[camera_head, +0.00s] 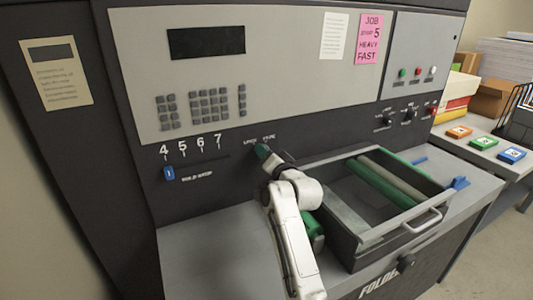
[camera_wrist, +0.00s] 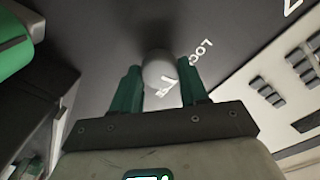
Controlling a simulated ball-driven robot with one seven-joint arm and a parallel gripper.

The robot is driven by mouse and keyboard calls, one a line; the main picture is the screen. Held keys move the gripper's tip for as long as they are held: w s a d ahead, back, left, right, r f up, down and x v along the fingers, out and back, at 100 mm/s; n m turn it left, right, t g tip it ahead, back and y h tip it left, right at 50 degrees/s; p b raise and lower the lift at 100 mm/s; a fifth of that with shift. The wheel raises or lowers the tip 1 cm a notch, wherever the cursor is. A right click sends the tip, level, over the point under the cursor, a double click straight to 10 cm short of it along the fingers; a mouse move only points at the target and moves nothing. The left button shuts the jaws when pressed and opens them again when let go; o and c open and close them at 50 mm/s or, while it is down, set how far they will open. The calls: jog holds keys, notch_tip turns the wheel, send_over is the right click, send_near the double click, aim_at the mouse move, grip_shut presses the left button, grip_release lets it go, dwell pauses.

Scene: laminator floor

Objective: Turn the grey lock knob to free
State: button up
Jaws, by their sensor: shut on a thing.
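The grey lock knob (camera_wrist: 158,70) is a round grey knob on the dark machine panel, seen in the wrist view between the two green fingers of my gripper (camera_wrist: 160,80). The fingers are shut on it from either side. White lettering, partly readable as "LOC", sits just right of the knob, with more white marks partly covered by the right finger. In the head view my gripper (camera_head: 262,151) reaches the panel just below the small lock and free labels (camera_head: 259,140). The knob is hidden there behind the gripper, so its pointing direction is unclear.
A blue slider (camera_head: 169,173) sits left under a 4 to 7 scale. An open grey tray (camera_head: 357,236) with green and grey rollers stands right of my arm. A keypad (camera_head: 210,104) is above. Colored tiles (camera_head: 484,143) lie on the side table.

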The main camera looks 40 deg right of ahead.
jog(key=m+p, duration=0.5)
jog(key=m, duration=0.5)
jog(key=shift+d+y, duration=0.15)
jog(key=shift+y, duration=0.25)
jog(key=shift+f+m, duration=0.15)
jog(key=shift+m, duration=0.15)
jog(key=o, duration=1.1)
jog(key=shift+c, duration=0.2)
jog(key=shift+s, duration=0.1)
jog(key=b+v, duration=0.1)
jog(key=v, duration=0.9)
jog(key=shift+s, duration=0.3)
